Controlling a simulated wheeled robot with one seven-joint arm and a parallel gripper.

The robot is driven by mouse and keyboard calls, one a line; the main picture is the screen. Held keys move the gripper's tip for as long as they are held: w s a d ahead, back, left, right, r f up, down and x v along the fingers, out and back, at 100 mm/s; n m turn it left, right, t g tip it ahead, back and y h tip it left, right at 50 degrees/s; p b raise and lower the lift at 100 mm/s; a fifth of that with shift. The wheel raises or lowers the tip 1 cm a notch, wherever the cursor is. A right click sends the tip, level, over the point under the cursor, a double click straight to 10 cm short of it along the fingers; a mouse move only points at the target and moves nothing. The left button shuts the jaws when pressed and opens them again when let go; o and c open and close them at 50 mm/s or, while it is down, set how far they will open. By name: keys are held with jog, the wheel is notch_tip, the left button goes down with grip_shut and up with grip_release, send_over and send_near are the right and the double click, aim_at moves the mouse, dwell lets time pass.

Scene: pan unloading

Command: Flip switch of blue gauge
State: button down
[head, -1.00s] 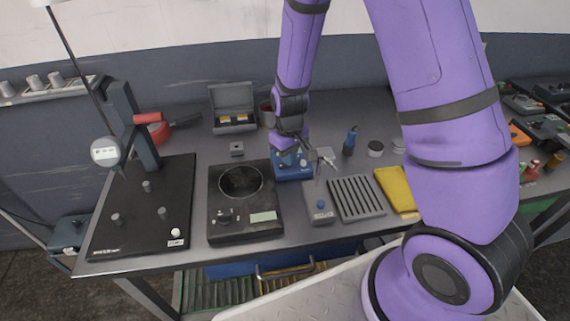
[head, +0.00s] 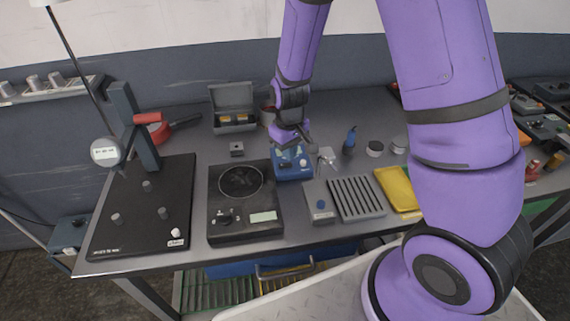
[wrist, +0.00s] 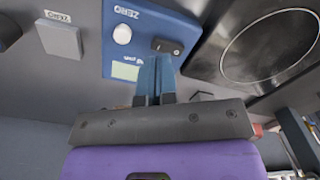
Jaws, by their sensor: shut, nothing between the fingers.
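The blue gauge (head: 293,172) is a small box on the bench, right of the black plate with a dark disc. In the wrist view its blue top (wrist: 148,18) shows a white round knob (wrist: 122,35), a pale green display (wrist: 125,71) and a black rocker switch (wrist: 168,46). My gripper (wrist: 157,62) is shut and empty, its two fingertips close together at the near edge of the switch. I cannot tell whether they touch it. In the head view my gripper (head: 303,145) is over the rear of the gauge and partly covers it.
The black plate (head: 222,226) stands left of the gauge. A grey box with a blue button (head: 320,213), a slotted grey block (head: 357,200) and a yellow tray (head: 397,190) lie in front and right. A blue-handled tool (head: 349,141) stands to the right.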

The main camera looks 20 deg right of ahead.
jog(key=shift+r, duration=2.15)
notch_tip(320, 180, up, 19)
jog(key=m+t, duration=0.2)
jog(key=t, duration=0.1)
send_over(289, 164)
jog(key=s+d, duration=0.4)
jog(key=s, duration=0.4)
jog(key=s+d+r+m+t, duration=0.1)
jog(key=s+r, duration=0.3)
jog(key=s, duration=0.3)
jog(key=s+d+r+t, duration=0.1)
jog(key=s+d+r, duration=0.1)
jog(key=s+r, duration=0.3)
jog(key=s, duration=0.3)
jog(key=shift+r+m, duration=0.25)
jog(key=shift+m, duration=0.15)
jog(key=shift+w, duration=0.1)
